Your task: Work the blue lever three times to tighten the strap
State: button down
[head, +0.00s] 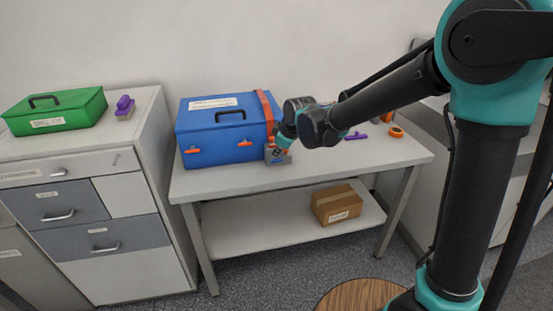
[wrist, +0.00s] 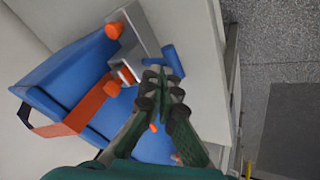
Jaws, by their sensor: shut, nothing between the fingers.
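A blue toolbox (head: 222,138) stands on the white table, with an orange strap (head: 266,108) around its right end; the strap also shows in the wrist view (wrist: 88,108). A grey ratchet block (head: 277,156) sits at the toolbox's front right; in the wrist view it is a grey body (wrist: 138,36) with orange parts. The blue lever (wrist: 173,58) sticks out beside the grey body. My gripper (wrist: 163,78) is shut and empty, its fingertips close to the lever's near end; I cannot tell whether they touch. In the head view my wrist hides most of the lever.
A green box (head: 55,112) and a purple-handled item (head: 124,107) stand on the left cabinet. Orange tape (head: 396,132) and a purple item (head: 356,136) lie at the table's right. A cardboard box (head: 337,204) sits on the lower shelf. The table's front middle is clear.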

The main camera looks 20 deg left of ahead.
jog(key=shift+s+d+f, duration=0.1)
jog(key=shift+s+f, duration=0.05)
jog(key=shift+f, duration=0.35)
jog(key=shift+s+d+f, duration=0.1)
jog(key=shift+f, duration=0.4)
dwell(0.9)
jog(key=shift+r, duration=0.2)
jog(key=shift+w+a+r, duration=0.15)
jog(key=shift+w+r, duration=0.05)
jog(key=shift+r, duration=0.6)
jog(key=shift+w+a+r, duration=0.15)
jog(key=shift+w+r, duration=0.05)
jog(key=shift+r, duration=0.55)
jog(key=shift+r, duration=0.1)
jog(key=shift+w+a+r, duration=0.1)
jog(key=shift+w+r, duration=0.1)
jog(key=shift+r, duration=0.55)
jog(key=shift+w+a+r, duration=0.1)
jog(key=shift+w+r, duration=0.05)
jog(key=shift+r, duration=0.65)
jog(key=shift+w+a+r, duration=0.1)
jog(key=shift+w+r, duration=0.1)
jog(key=shift+r, duration=0.55)
